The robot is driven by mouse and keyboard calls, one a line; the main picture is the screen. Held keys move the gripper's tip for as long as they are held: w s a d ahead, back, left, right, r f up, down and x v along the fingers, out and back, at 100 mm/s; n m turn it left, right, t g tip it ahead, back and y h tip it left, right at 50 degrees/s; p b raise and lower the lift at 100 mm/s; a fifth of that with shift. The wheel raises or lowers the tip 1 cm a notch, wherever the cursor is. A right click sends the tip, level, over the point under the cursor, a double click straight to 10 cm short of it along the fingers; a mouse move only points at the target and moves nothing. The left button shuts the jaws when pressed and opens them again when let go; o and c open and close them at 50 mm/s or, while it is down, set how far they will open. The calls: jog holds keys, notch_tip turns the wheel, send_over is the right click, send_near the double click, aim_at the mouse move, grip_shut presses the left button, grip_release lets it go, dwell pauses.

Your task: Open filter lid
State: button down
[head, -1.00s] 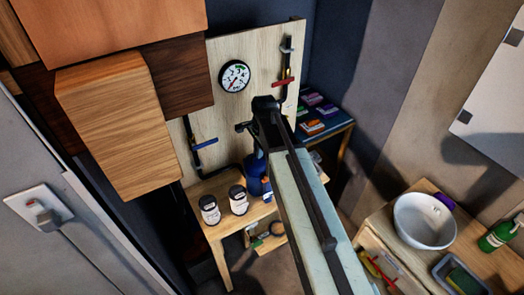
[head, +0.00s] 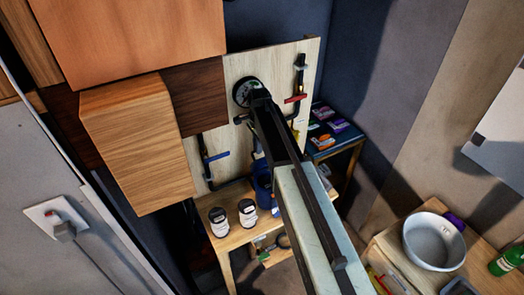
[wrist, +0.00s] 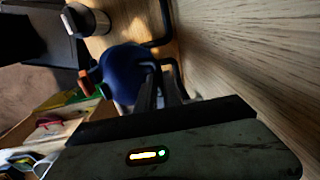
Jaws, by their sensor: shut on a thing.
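The filter is a rounded blue body (wrist: 122,70) beside the wooden backboard in the wrist view. In the head view its blue side (head: 262,178) shows above the small table, partly hidden by my arm. My gripper (wrist: 163,88) appears as narrow dark fingers at the right edge of the blue body and is shut on what seems to be the filter lid. The exact contact is dark and unclear. In the head view the fingertips are hidden behind my arm.
A gauge (head: 246,92) on the pale board (head: 240,150) is partly covered by my wrist. Nearby are a blue-handled valve (head: 217,156), a red-handled valve (head: 295,99) and two labelled jars (head: 219,222) (head: 247,212). A wooden cabinet (head: 138,145) juts out at left.

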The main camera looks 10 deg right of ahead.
jog(key=shift+w+a+f, duration=0.1)
jog(key=shift+w+a, duration=0.1)
jog(key=shift+w, duration=0.25)
jog(key=shift+w+a+f, duration=0.1)
jog(key=shift+w+a, duration=0.05)
jog(key=shift+w, duration=0.3)
jog(key=c, duration=1.5)
grip_release()
jog(key=shift+r, duration=0.1)
